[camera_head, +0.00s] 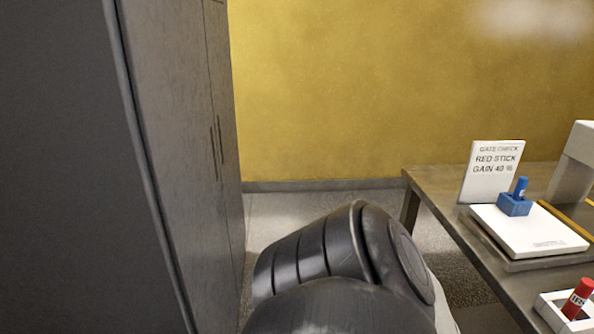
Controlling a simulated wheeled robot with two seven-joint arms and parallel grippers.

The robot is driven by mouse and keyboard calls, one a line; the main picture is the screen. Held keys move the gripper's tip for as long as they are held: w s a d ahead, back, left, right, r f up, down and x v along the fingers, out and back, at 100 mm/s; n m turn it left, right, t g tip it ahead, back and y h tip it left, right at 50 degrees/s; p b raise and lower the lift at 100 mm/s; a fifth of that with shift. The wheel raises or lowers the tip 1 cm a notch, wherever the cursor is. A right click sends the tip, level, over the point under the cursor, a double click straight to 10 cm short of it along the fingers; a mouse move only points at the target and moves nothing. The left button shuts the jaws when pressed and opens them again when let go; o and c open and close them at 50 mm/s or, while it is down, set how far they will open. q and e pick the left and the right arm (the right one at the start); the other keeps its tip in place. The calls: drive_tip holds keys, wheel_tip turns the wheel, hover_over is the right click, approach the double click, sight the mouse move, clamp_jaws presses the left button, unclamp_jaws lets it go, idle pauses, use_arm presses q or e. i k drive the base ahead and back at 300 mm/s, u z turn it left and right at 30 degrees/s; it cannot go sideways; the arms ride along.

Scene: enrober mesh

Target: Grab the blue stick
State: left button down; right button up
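The blue stick (520,186) stands in a blue block-shaped base (514,205), tilted slightly to the right. The base rests on a white flat plate (530,236) on the table at the right. Only a dark rounded link of my own arm shows at the bottom centre, apart from the stick. Neither of my grippers is in view.
A white sign (491,171) reading "GATE CHECK RED STICK GAIN 40 %" stands behind the plate. A red stick (578,298) sits in a white holder (550,312) at the lower right. The wooden table (436,182) runs along the right. A tall grey cabinet (165,120) fills the left.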

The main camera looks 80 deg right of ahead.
sight(520, 188)
drive_tip(key=i, duration=0.1)
drive_tip(key=z, duration=1.7)
